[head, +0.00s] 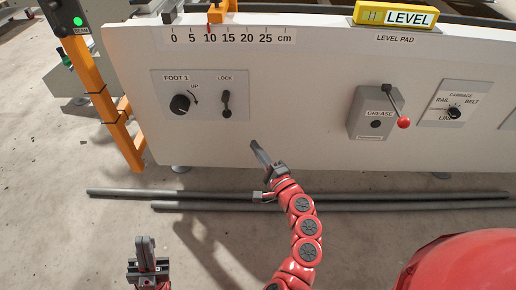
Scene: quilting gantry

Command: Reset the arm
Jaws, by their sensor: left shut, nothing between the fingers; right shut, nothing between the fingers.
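My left gripper (146,247) is low at the bottom left, over the concrete floor, with its dark fingers together and pointing up. My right gripper (259,153) is in front of the lower part of the white gantry panel (300,115), fingers together and pointing up and left. It holds nothing and is below and right of the LOCK lever (227,103). I cannot tell whether its tips touch the panel. My red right arm (302,225) curves up from the bottom centre to it.
The panel carries a FOOT 1 knob (180,104), a GREASE lever (403,121) with a red ball, and a CARRIAGE knob (454,112). A yellow level (395,16) sits on top. Grey pipes (400,203) lie on the floor below. An orange post (105,105) stands at left.

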